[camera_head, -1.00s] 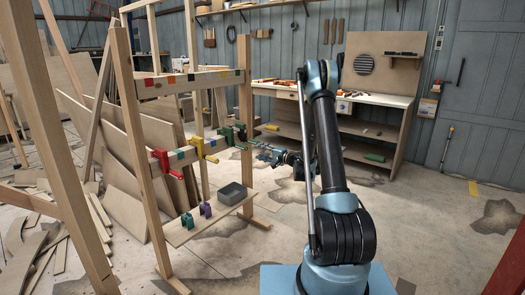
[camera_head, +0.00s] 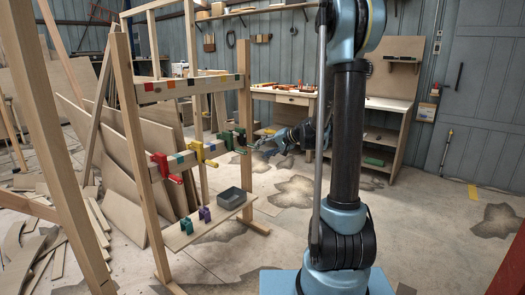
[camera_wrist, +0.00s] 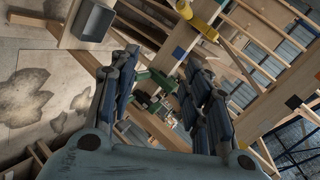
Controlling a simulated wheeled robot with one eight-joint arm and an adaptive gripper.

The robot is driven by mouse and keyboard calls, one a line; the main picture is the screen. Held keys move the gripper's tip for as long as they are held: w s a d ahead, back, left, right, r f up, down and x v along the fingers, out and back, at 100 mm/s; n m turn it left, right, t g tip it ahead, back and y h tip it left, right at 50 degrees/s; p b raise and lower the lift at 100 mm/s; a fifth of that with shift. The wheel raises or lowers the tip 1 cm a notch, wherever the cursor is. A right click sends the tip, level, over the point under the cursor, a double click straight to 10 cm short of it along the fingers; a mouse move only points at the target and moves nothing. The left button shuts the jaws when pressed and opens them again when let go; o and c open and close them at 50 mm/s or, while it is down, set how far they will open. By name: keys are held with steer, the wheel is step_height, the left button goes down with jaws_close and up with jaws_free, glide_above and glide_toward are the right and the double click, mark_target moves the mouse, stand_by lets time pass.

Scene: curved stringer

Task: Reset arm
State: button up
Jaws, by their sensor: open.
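My gripper (camera_head: 256,148) is at the right end of the middle rail (camera_head: 182,160) of the wooden rack in the head view. It is open. In the wrist view my gripper's fingers (camera_wrist: 160,72) stand apart, with a green clamp (camera_wrist: 152,88) in view between and beyond them. Whether they touch it cannot be told. In the head view the green clamp (camera_head: 232,140) is on the middle rail, close to my fingertips. A yellow clamp (camera_head: 199,152) and a red clamp (camera_head: 164,166) are on the same rail, further left.
A low shelf (camera_head: 180,240) carries a teal clamp (camera_head: 187,224), a purple clamp (camera_head: 205,214) and a grey bin (camera_head: 232,198). Wooden posts and leaning boards fill the left. A workbench (camera_head: 390,103) stands at the back. Open floor lies to the right.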

steer(key=s+d+f+n+g+h, duration=0.1)
steer(key=s+d, duration=0.5)
steer(key=s, duration=0.7)
steer(key=s+d+f+n+g+h, duration=0.1)
steer(key=s+d+f+h, duration=0.3)
steer(key=s, duration=1)
steer(key=s+d+f+n+g+h, duration=0.1)
steer(key=s+d+h, duration=0.4)
steer(key=s, duration=0.8)
steer(key=d+f+g, duration=0.1)
steer(key=d, duration=0.2)
steer(key=shift+s+f, duration=0.25)
steer(key=shift+s, duration=0.05)
